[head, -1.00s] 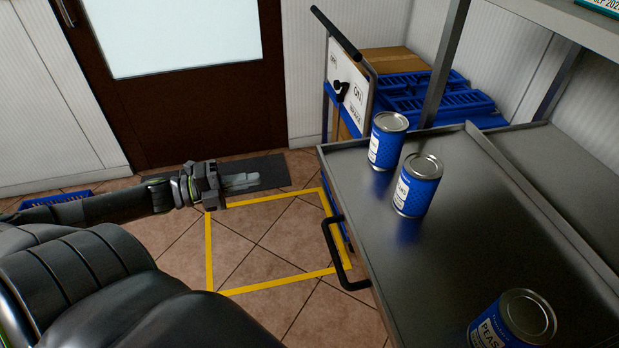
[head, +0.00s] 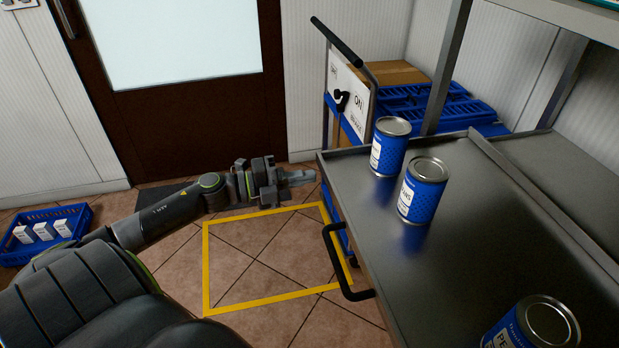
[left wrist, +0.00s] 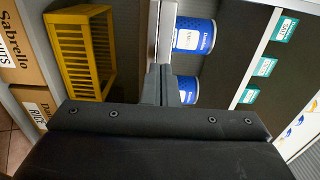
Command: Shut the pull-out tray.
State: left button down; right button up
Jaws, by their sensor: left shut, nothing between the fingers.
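The pull-out tray (head: 460,240) is a dark metal sheet with a raised rim, standing out from the shelf unit on the right of the head view. Its black bar handle (head: 338,262) is on its left-facing front. Blue-labelled cans stand upright on it: one at the far corner (head: 389,147), one beside it (head: 422,190) and one close by (head: 534,325). My left gripper (head: 300,177) is shut and empty, just left of the tray's far front corner and beyond the handle; I cannot tell if it touches. Its fingers (left wrist: 165,86) also show in the left wrist view. My right gripper is out of view.
A trolley (head: 348,90) with blue crates (head: 420,103) stands behind the tray. A yellow-taped rectangle (head: 206,265) marks clear floor left of the tray. A blue basket (head: 75,217) of white cartons is at far left. The wrist view shows a yellow crate (left wrist: 82,50).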

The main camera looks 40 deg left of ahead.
pick_arm(q)
jog(key=shift+w+d, duration=0.45)
jog(key=shift+w, duration=0.15)
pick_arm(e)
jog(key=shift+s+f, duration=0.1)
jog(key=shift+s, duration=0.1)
